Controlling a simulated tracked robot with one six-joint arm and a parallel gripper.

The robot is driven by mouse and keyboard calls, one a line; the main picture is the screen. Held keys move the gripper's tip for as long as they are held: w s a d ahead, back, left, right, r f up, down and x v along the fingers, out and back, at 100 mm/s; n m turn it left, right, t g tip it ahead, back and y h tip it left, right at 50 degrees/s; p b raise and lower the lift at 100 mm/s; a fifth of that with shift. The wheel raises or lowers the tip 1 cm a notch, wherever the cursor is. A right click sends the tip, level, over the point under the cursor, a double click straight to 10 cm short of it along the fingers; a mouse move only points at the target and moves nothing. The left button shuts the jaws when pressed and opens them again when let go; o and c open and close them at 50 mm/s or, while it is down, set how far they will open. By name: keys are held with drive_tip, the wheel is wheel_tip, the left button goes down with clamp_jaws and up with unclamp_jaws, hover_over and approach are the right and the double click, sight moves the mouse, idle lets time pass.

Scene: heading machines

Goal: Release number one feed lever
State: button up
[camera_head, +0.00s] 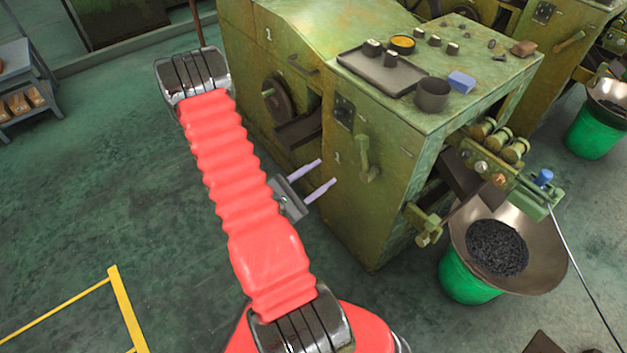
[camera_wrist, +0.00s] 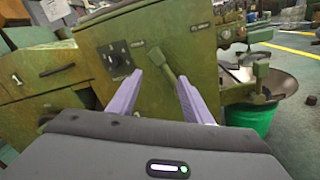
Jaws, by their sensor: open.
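The number one machine (camera_head: 290,180) is green and worn, with a "1" painted on its side. Its feed lever (camera_head: 364,155) is a short green handle on the panel facing my gripper, and it stands roughly upright. In the wrist view the lever (camera_wrist: 160,62) leans to the upper left, its lower end between my fingertips in the picture. My gripper (camera_head: 328,172) is open and empty, with two pale purple fingers. It is left of the lever and apart from it in the head view. In the wrist view my gripper (camera_wrist: 159,76) points at the panel.
A dark switch plate (camera_head: 344,111) is beside the lever. A tray (camera_head: 384,72), a dark cup (camera_head: 432,94) and a blue block (camera_head: 461,81) sit on top. A pan of dark parts (camera_head: 520,250) on a green bin juts out at right. Open floor lies at left.

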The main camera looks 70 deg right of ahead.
drive_tip(key=shift+v, duration=0.8)
drive_tip(key=shift+w+a, duration=0.1)
drive_tip(key=v, duration=1.3)
drive_tip(key=shift+a, duration=0.25)
drive_tip(key=shift+w, duration=0.1)
drive_tip(key=w+a+r+m+t+y, duration=0.2)
drive_tip(key=a+r+t+y, duration=0.2)
drive_tip(key=a+r, duration=0.4)
drive_tip(key=w+a+r+m+t+y, duration=0.3)
drive_tip(key=a+r+t+y, duration=0.2)
drive_tip(key=a+r, duration=0.4)
drive_tip(key=w+a+r+m+t+y, duration=0.2)
drive_tip(key=a+r+t+y, duration=0.3)
drive_tip(key=a+r, duration=0.4)
drive_tip(key=a+y, duration=0.1)
drive_tip(key=a, duration=0.3)
drive_tip(key=shift+w+r+m+y, duration=0.2)
drive_tip(key=shift+w+m+y, duration=0.1)
drive_tip(key=shift+w+y, duration=0.1)
